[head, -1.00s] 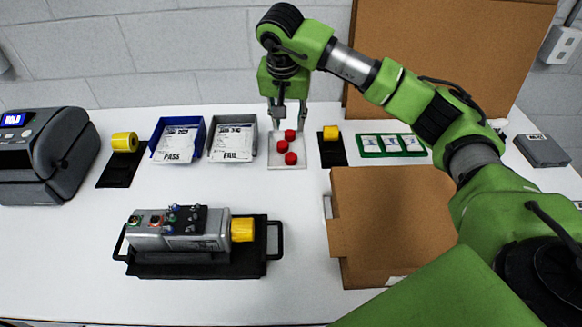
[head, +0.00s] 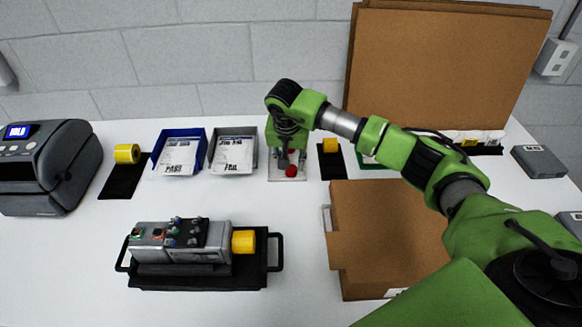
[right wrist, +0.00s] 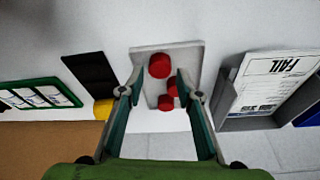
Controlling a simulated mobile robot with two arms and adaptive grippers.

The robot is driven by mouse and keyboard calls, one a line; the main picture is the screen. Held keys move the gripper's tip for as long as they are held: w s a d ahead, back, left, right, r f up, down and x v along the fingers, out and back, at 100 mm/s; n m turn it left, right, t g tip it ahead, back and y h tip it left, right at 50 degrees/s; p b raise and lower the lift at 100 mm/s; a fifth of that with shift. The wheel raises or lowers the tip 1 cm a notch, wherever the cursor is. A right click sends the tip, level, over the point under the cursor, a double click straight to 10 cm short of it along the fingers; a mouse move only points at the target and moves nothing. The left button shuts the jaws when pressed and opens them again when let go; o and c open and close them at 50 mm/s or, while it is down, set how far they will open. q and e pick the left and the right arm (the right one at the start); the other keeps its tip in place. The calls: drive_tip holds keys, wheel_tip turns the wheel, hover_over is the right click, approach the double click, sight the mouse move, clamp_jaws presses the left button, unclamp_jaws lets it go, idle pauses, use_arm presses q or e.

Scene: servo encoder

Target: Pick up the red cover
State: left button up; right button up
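Several small red covers are on a white plate (head: 300,177) at the back middle of the table. In the head view one red cover (head: 291,171) shows in front of my right gripper (head: 288,165), which hides the others. In the right wrist view there are three: one red cover (right wrist: 159,65) farthest up, one (right wrist: 172,87) beside the right finger, and one (right wrist: 166,103) below it. My right gripper (right wrist: 159,78) is open over the plate, its two fingers either side of the covers. I cannot tell that it touches any. My left gripper is not in view.
Blue (head: 180,152) and grey (head: 233,151) bins stand left of the plate. A cardboard box (head: 385,235) and a servo unit (head: 185,240) are nearer. The table between them is clear.

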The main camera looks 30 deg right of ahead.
sight(291, 168)
drive_tip(key=shift+x, duration=1.5)
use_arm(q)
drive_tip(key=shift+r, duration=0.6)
use_arm(e)
drive_tip(key=c, duration=0.5)
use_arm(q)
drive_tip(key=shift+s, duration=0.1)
use_arm(e)
drive_tip(key=shift+o, duration=0.2)
drive_tip(key=shift+r, duration=0.1)
